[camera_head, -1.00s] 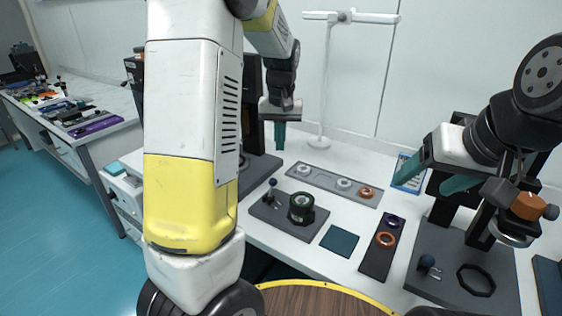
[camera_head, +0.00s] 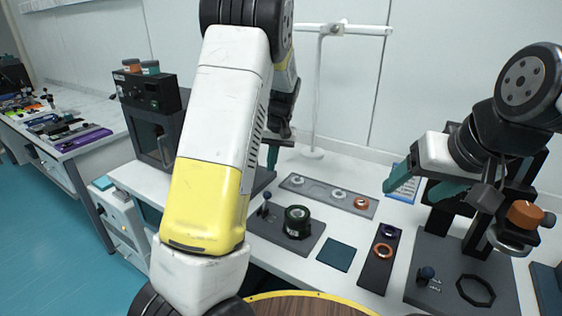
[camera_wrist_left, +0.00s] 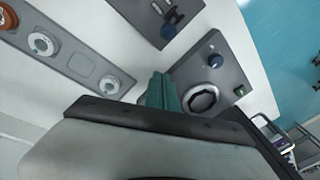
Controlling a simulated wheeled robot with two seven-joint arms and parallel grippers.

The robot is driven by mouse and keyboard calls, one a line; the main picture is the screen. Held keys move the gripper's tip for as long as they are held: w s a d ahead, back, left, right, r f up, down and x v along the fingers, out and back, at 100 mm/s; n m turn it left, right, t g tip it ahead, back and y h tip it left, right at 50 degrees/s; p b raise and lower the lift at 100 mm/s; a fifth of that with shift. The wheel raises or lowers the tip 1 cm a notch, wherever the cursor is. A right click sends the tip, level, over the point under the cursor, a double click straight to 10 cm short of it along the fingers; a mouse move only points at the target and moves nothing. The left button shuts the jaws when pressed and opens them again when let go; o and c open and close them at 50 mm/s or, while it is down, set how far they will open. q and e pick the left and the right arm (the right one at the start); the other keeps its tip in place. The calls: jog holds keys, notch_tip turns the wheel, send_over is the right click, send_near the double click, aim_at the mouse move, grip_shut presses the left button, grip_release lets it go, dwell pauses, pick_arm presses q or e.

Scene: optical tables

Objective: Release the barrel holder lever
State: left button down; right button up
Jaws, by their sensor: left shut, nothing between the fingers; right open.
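My left gripper (camera_head: 272,154) is shut and empty, pointing down behind and above this plate. My right gripper (camera_head: 422,186) is open and empty at the right.
A grey tray with rings (camera_head: 320,191) lies behind the plate. A blue square pad (camera_head: 337,254) and a ring holder (camera_head: 373,274) lie right of it. A right-hand station (camera_head: 450,288) has an octagonal ring. A dark machine (camera_head: 153,131) stands left, partly behind my left arm.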

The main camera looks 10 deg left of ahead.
aim_at(266, 201)
pick_arm(q)
jog(key=f, duration=0.2)
jog(key=a+f, duration=0.1)
jog(key=f, duration=0.4)
jog(key=shift+w+a+f, duration=0.15)
jog(key=shift+w+f, duration=0.05)
jog(key=shift+f, duration=0.05)
jog(key=shift+s+d+r, duration=0.2)
jog(key=shift+s, duration=0.4)
jog(key=shift+s+d+r, duration=0.2)
jog(key=shift+s, duration=0.4)
jog(key=shift+s+d+r, duration=0.1)
jog(key=shift+s+r, duration=0.05)
jog(key=shift+s, duration=0.5)
